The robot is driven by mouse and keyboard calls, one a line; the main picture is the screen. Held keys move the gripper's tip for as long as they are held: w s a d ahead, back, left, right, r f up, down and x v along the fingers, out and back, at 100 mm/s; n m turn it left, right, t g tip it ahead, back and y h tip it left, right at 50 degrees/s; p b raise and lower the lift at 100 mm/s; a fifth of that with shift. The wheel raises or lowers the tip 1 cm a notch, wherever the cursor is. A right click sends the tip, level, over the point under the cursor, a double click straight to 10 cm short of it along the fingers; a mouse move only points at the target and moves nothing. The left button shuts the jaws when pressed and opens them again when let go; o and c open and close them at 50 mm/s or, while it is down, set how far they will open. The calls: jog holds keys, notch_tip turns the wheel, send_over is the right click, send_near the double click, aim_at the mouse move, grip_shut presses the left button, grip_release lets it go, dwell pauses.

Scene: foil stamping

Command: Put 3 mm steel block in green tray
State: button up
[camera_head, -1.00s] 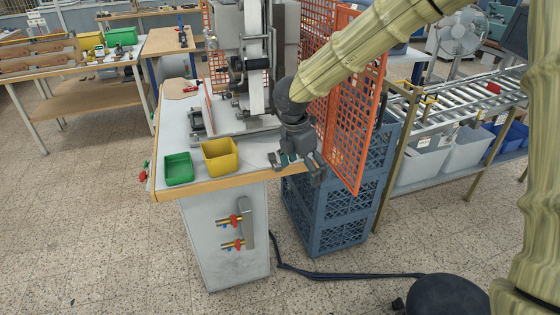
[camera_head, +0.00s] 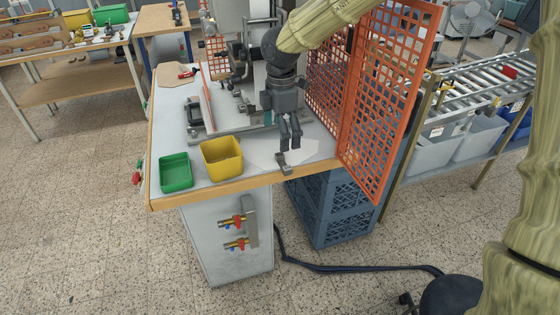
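The green tray (camera_head: 176,187) sits at the front left of the white worktable and looks empty. My gripper (camera_head: 291,148) points down over the table's front right edge. Its two dark fingers stand a little apart, with nothing visible between them. A small grey metal piece (camera_head: 283,159), perhaps a steel block, lies just below and slightly left of the fingertips. Its lower end reaches the wooden edge. I cannot read its thickness or tell if it is one piece or more.
A yellow bin (camera_head: 222,174) stands between the green tray and my gripper. The stamping machine (camera_head: 235,112) is behind. An orange mesh guard (camera_head: 390,105) rises close on the right. Blue crates (camera_head: 345,225) stand below it. Valves (camera_head: 235,221) stick out from the table's front.

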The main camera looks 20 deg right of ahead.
aim_at(282, 166)
jog(key=f, duration=0.1)
jog(key=d+f, duration=0.1)
jog(key=f, duration=0.1)
jog(key=shift+s+f, duration=0.1)
jog(key=shift+s, duration=0.05)
jog(key=shift+a+f+p, duration=0.15)
jog(key=shift+f+p, duration=0.5)
jog(key=shift+f, duration=0.8)
jog(key=shift+a+f+p, duration=0.15)
jog(key=shift+f+p, duration=0.5)
jog(key=shift+f, duration=0.75)
jog(key=c, duration=1.3)
